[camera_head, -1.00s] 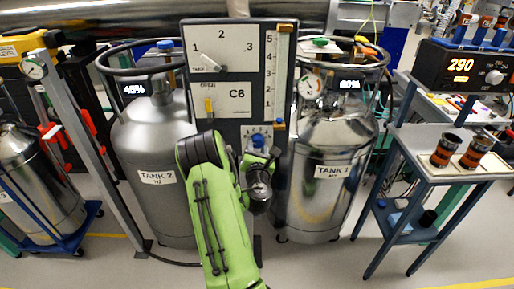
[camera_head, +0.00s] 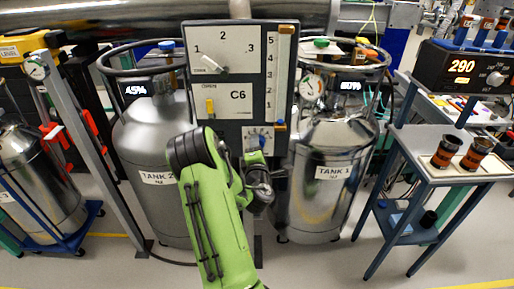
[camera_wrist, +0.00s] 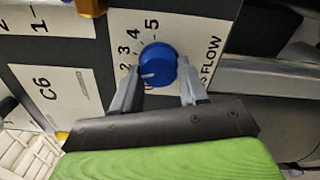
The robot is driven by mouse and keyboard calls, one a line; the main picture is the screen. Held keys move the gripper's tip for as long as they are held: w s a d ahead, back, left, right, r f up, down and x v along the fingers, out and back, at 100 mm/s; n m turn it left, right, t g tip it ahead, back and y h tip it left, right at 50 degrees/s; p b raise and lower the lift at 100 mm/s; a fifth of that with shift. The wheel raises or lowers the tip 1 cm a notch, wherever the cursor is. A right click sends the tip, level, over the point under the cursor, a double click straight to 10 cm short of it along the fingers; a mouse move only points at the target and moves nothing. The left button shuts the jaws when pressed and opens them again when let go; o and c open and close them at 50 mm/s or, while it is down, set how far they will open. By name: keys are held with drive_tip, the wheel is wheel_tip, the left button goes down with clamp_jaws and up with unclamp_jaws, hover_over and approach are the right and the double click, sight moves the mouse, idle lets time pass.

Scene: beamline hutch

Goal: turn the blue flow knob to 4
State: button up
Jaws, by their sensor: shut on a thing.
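The blue flow knob (camera_wrist: 158,63) sits on a white dial plate marked FLOW, on the panel's lower right. Its white pointer line points to the lower left in the wrist view, away from the 4; the left finger hides part of the scale there. The numbers 2, 3, 4 and 5 show beside and above the knob. My gripper (camera_wrist: 159,72) has one grey finger on each side of the knob and is shut on it. In the head view the knob (camera_head: 262,141) shows just above my dark gripper (camera_head: 260,162).
The panel (camera_head: 285,95) also carries a white selector (camera_head: 212,64), a yellow lever (camera_head: 210,106) and a vertical slider scale. Silver tanks stand at left (camera_head: 150,150) and right (camera_head: 325,165). A cart (camera_head: 440,175) with two dark cups stands farther right.

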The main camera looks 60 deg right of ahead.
drive_tip(key=m+p, duration=0.1)
drive_tip(key=m, duration=1.1)
drive_tip(key=shift+s+r, duration=0.1)
drive_tip(key=shift+r, duration=0.05)
idle(0.3)
drive_tip(key=o, duration=1.1)
drive_tip(key=shift+c, duration=0.2)
